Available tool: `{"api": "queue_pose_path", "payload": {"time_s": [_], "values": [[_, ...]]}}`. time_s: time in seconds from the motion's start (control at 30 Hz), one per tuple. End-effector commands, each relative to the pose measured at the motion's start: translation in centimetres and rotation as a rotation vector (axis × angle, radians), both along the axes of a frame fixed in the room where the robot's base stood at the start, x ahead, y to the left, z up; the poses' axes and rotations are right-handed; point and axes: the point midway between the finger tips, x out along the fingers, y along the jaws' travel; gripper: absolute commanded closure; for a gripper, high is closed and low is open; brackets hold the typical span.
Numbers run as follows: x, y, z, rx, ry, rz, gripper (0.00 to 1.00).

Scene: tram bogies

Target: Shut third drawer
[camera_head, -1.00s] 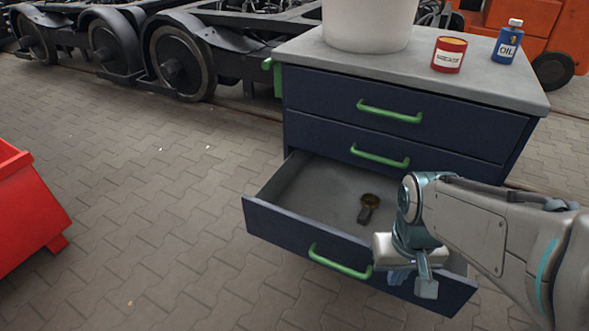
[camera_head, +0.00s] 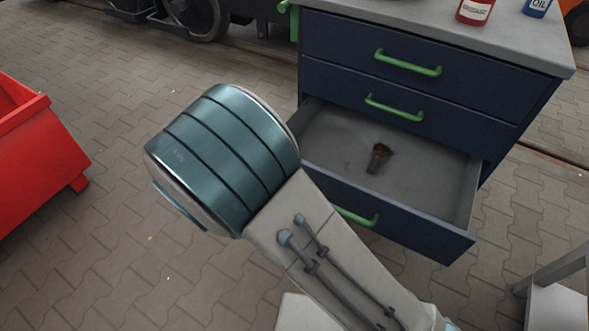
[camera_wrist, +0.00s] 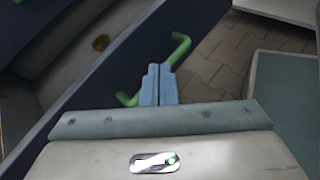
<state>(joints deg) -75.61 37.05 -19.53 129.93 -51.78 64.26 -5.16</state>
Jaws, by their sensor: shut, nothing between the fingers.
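The dark blue cabinet has its third drawer (camera_head: 405,225), the lowest one visible, pulled well out. Its green handle (camera_head: 357,216) is partly covered by my arm in the head view. The handle also shows in the wrist view (camera_wrist: 181,48), with the drawer front (camera_wrist: 105,85) running diagonally. My gripper (camera_wrist: 158,72) has its blue fingers together, in front of the middle of the handle. I cannot tell whether they touch it. In the head view my gripper is hidden. A small dark tool with a brass-coloured end (camera_head: 379,158) lies inside the drawer.
The upper drawers, with green handles (camera_head: 408,63), are shut. A red can (camera_head: 474,11) and blue oil bottle (camera_head: 537,7) stand on top. A red bin (camera_head: 35,140) is at left, a grey stand (camera_head: 560,290) at lower right. Paved floor left of the drawer is clear.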

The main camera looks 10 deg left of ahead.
Motion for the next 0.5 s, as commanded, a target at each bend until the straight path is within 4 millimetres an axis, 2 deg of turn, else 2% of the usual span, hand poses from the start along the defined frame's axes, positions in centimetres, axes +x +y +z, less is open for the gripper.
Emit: {"api": "queue_pose_path", "payload": {"time_s": [0.03, 0.1, 0.3, 0.4, 0.5], "values": [[-0.2, 1.8, -0.2, -0.072, -0.009, 0.105, 1.0], [-0.3, 4.1, -0.5, -0.163, -0.03, 0.234, 1.0], [-1.4, 10.0, -1.0, -0.366, -0.105, 0.54, 1.0], [-2.1, 12.0, -1.2, -0.429, -0.135, 0.636, 1.0], [-2.5, 13.2, -1.3, -0.465, -0.154, 0.691, 1.0]]}}
